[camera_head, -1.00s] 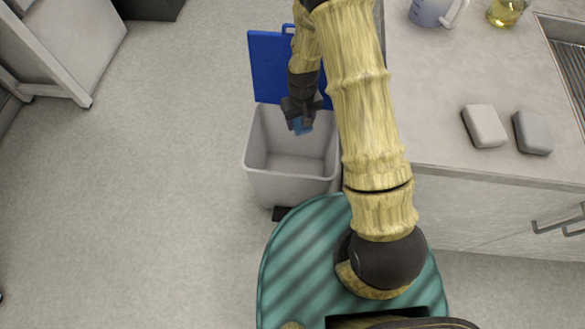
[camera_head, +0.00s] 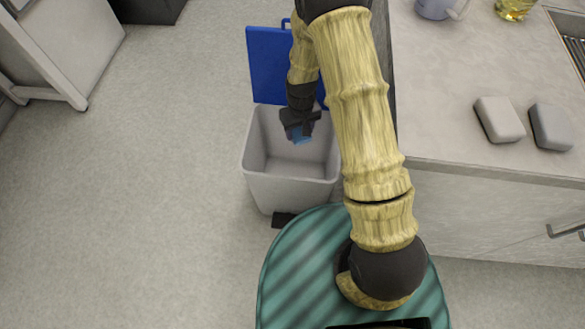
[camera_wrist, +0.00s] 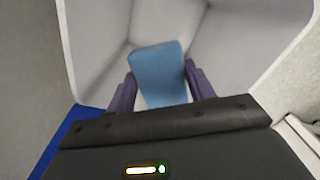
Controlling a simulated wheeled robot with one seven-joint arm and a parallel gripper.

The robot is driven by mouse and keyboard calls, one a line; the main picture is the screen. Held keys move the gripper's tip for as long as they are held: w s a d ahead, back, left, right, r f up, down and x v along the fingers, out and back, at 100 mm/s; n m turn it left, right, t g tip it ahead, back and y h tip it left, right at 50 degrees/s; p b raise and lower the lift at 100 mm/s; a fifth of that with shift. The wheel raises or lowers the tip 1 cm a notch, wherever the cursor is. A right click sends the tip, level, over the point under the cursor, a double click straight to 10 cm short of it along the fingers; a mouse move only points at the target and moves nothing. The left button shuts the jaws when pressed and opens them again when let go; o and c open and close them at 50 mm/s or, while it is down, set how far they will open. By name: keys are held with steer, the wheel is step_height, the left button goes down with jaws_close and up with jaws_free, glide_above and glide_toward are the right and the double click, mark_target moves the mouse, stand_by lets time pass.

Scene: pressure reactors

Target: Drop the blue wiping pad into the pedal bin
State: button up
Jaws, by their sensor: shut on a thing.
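The blue wiping pad (camera_head: 300,134) is held between the fingers of my gripper (camera_head: 299,127), over the open mouth of the pedal bin (camera_head: 290,190). In the wrist view the pad (camera_wrist: 158,72) sits between the two dark fingers of my gripper (camera_wrist: 160,92), with the bin's pale inner walls (camera_wrist: 215,45) around and below it. The bin is light grey, and its blue lid (camera_head: 268,65) stands open at the back. My gripper is shut on the pad. The pad's upper end is hidden by the gripper in the head view.
The floor left of the bin is clear.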

step_height(320, 180, down, 2)
steer(key=shift+f+b, duration=0.1)
steer(key=shift+b, duration=0.5)
steer(key=o, duration=1)
steer(key=shift+o, duration=0.2)
step_height(320, 180, up, 18)
steer(key=p, duration=0.5)
steer(key=shift+f, duration=0.2)
steer(key=shift+f, duration=0.1)
